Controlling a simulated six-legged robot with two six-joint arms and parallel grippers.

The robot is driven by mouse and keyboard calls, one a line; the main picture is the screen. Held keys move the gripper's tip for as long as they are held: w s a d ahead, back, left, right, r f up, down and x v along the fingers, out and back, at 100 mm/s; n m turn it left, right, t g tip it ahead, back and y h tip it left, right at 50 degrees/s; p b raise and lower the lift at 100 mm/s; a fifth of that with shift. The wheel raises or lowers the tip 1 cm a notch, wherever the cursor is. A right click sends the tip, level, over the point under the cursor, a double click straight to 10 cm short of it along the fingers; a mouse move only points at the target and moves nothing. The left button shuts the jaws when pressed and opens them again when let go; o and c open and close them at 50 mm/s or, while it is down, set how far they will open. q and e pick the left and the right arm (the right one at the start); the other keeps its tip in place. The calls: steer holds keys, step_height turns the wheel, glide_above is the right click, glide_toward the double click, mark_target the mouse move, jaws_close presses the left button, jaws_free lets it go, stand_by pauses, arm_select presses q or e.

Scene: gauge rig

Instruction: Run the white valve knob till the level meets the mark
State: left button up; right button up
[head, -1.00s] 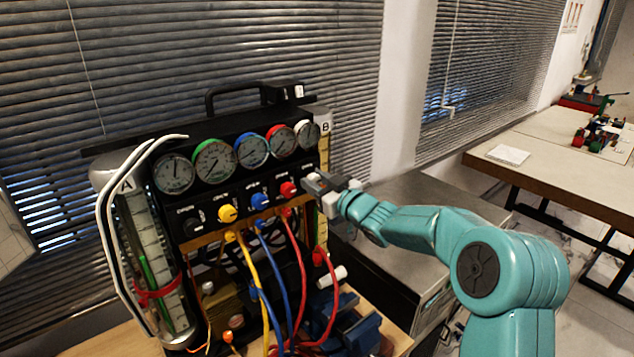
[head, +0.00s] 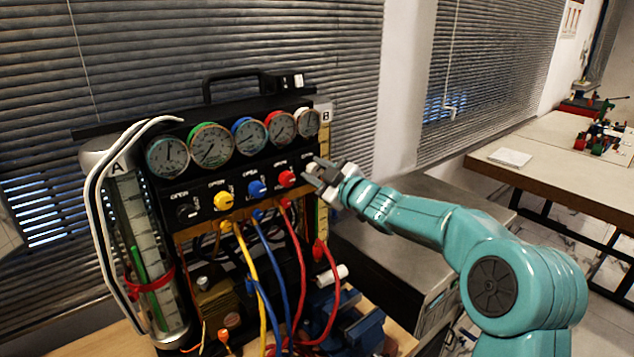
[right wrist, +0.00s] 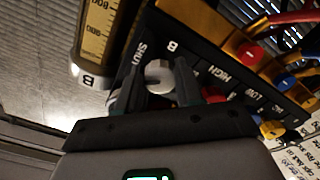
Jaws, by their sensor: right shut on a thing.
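The white valve knob (right wrist: 159,75) is at the right end of the knob row on the gauge rig's black panel (head: 240,190). In the right wrist view it sits between the two dark fingers of my right gripper (right wrist: 157,88), which is shut on it. In the head view my right gripper (head: 316,172) reaches the panel from the right and mostly covers the knob. Column B (right wrist: 98,38), with a yellow scale, stands beside the knob; its level and mark cannot be made out. My left gripper is not in view.
Yellow (head: 223,200), blue (head: 257,187) and red (head: 287,178) knobs sit left of the white one, close to my gripper. Coloured hoses (head: 262,270) hang below. Column A (head: 142,250) stands at the left. A metal-topped cabinet (head: 410,235) is at the right.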

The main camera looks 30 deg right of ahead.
steer(key=n+b, duration=0.3)
steer(key=n, duration=0.3)
steer(key=shift+f+n, duration=0.15)
steer(key=shift+n, duration=0.15)
steer(key=n+b, duration=0.2)
steer(key=n, duration=0.3)
steer(key=shift+b, duration=0.3)
steer(key=shift+n, duration=0.3)
steer(key=o, duration=1)
steer(key=shift+o, duration=0.2)
steer(key=s+d+b, duration=0.1)
steer(key=s+b, duration=0.2)
steer(key=s, duration=1.3)
steer(key=shift+s+d, duration=0.15)
steer(key=shift+s, duration=0.05)
